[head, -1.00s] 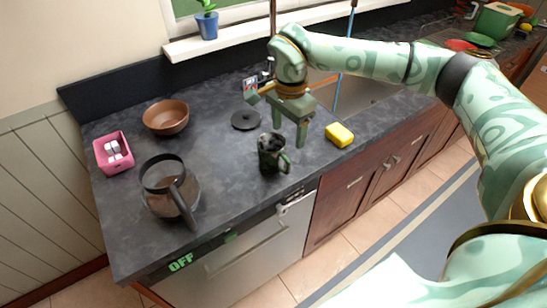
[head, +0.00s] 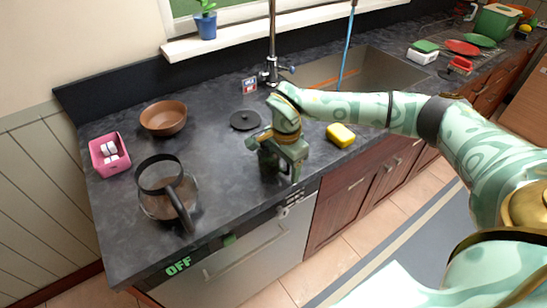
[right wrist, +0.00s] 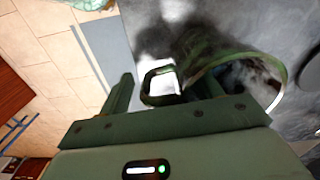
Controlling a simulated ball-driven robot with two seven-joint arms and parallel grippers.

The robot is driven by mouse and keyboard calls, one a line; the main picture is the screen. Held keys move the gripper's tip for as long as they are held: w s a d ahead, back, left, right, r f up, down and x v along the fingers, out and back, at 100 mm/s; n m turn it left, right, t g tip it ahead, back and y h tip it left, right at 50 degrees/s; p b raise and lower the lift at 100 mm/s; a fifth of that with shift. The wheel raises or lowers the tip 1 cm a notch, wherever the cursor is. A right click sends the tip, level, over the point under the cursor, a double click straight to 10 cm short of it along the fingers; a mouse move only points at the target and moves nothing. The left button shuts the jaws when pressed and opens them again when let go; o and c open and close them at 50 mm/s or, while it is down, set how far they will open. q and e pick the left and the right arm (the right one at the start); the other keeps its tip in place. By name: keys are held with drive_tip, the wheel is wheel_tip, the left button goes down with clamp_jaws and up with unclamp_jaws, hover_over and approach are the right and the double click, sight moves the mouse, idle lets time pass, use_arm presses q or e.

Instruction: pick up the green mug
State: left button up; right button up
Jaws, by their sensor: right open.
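The dark green mug (head: 268,166) stands on the dark counter near its front edge, mostly hidden by my right gripper in the head view. My right gripper (head: 273,161) is open and low over the mug. In the right wrist view the mug (right wrist: 205,50) shows its rim and body at upper right. Its handle (right wrist: 161,84) lies between the spread fingers of my right gripper (right wrist: 166,82). I cannot tell whether a finger touches the mug. My left gripper is not in view.
A black round lid (head: 245,120), brown bowl (head: 163,117) and pink holder (head: 108,154) are farther back. The sink (head: 375,75) is at back right.

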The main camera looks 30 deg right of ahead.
drive_tip(key=c, duration=1.3)
drive_tip(key=shift+r, duration=0.15)
